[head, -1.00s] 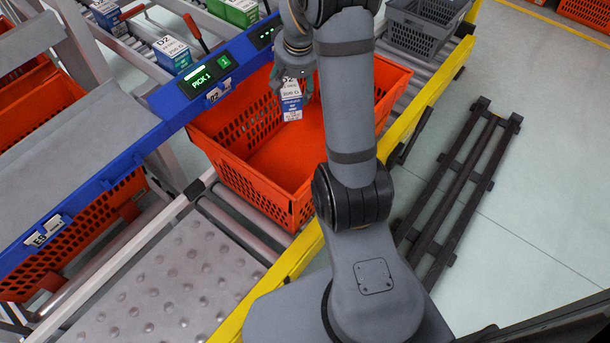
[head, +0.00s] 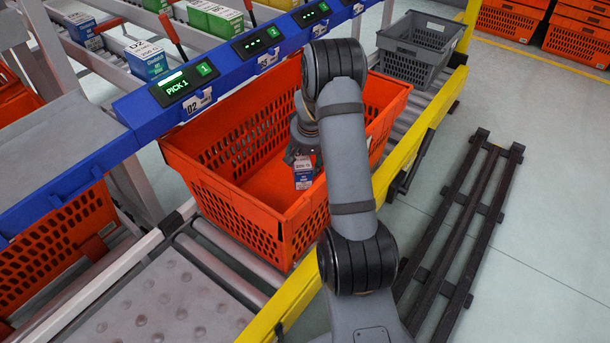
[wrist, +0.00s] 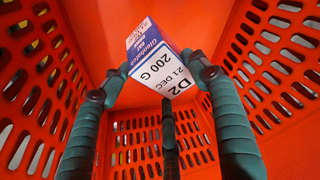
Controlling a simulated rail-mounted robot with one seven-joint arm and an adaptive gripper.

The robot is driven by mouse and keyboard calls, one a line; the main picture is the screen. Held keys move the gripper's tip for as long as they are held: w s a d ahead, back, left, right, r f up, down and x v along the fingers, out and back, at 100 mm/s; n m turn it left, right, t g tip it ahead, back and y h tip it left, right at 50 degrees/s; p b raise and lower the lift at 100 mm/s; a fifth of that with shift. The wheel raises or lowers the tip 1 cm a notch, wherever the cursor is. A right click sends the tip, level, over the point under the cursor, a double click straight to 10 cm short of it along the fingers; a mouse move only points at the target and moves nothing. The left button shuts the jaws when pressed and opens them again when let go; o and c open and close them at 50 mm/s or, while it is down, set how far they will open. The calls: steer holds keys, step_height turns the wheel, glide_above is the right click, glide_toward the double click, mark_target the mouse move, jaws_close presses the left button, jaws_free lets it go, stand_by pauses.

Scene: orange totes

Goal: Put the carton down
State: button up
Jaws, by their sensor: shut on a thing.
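The carton (wrist: 159,66) is a small blue and white box with "D2" and "200 G" printed on it. My gripper (wrist: 155,85) is shut on it, with green-padded fingers around its sides in the wrist view. In the head view my gripper (head: 303,160) reaches down inside an orange tote (head: 230,200), and the carton (head: 303,176) hangs below it, partly hidden by the fingers. The wrist view shows the tote's slotted walls (wrist: 262,55) around the carton. I cannot tell whether the carton touches the tote's floor.
The tote's visible floor (head: 262,184) is bare beside the carton. A blue rail with a "PICK 1" display (head: 176,86) runs along the left. Similar cartons (head: 146,60) stand behind it. A grey crate (head: 420,50) stands beyond the tote. A yellow rail (head: 415,135) runs along the right.

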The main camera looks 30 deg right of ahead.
steer(key=shift+f+b, duration=0.75)
steer(key=shift+f, duration=1.55)
steer(key=shift+f+b, duration=0.45)
steer(key=shift+b, duration=0.05)
steer(key=o, duration=1.4)
steer(key=shift+r, duration=0.1)
steer(key=shift+c, duration=0.2)
steer(key=p+v, duration=0.4)
steer(key=v, duration=0.8)
steer(key=shift+r+p, duration=0.35)
steer(key=shift+p, duration=0.05)
